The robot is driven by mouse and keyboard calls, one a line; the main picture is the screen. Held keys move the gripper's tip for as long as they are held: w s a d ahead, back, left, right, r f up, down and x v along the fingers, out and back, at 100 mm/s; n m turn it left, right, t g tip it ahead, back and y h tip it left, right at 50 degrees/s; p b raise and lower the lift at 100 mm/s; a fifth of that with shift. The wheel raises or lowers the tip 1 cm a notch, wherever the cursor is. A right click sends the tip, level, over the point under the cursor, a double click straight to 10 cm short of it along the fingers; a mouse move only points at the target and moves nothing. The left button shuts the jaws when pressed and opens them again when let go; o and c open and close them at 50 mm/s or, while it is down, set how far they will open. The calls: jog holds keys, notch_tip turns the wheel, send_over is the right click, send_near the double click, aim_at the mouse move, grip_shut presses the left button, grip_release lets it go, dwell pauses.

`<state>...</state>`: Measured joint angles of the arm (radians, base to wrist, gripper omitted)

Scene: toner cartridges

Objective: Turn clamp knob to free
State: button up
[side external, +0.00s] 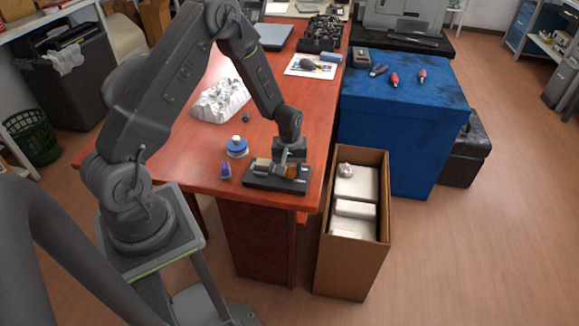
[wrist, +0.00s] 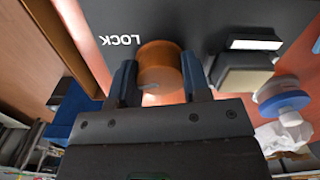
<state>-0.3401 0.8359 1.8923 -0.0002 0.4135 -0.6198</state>
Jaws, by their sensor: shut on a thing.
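The clamp knob is an orange-brown round piece (wrist: 160,68) between my gripper's fingers in the wrist view. It stands on a dark fixture plate (wrist: 190,18) that bears the white word LOCK to the left of the knob. My gripper (wrist: 160,85) is shut on the knob, with one blue-grey finger on each side. In the side view the fixture (side external: 262,181) lies at the front edge of the red table, and my gripper (side external: 290,165) reaches down onto its right part. The knob's turn angle cannot be told.
A blue-and-white round container (side external: 237,147) and a small purple bottle (side external: 225,171) stand left of the fixture. Crumpled white material (side external: 220,100) lies further back on the red table (side external: 190,143). An open cardboard box (side external: 384,215) with white blocks stands right of the table.

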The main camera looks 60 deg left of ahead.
aim_at(290, 166)
jog(key=n, duration=0.5)
jog(key=shift+n, duration=0.3)
dwell(0.4)
jog(key=o, duration=0.9)
notch_tip(290, 166, up, 14)
jog(key=shift+f, duration=0.1)
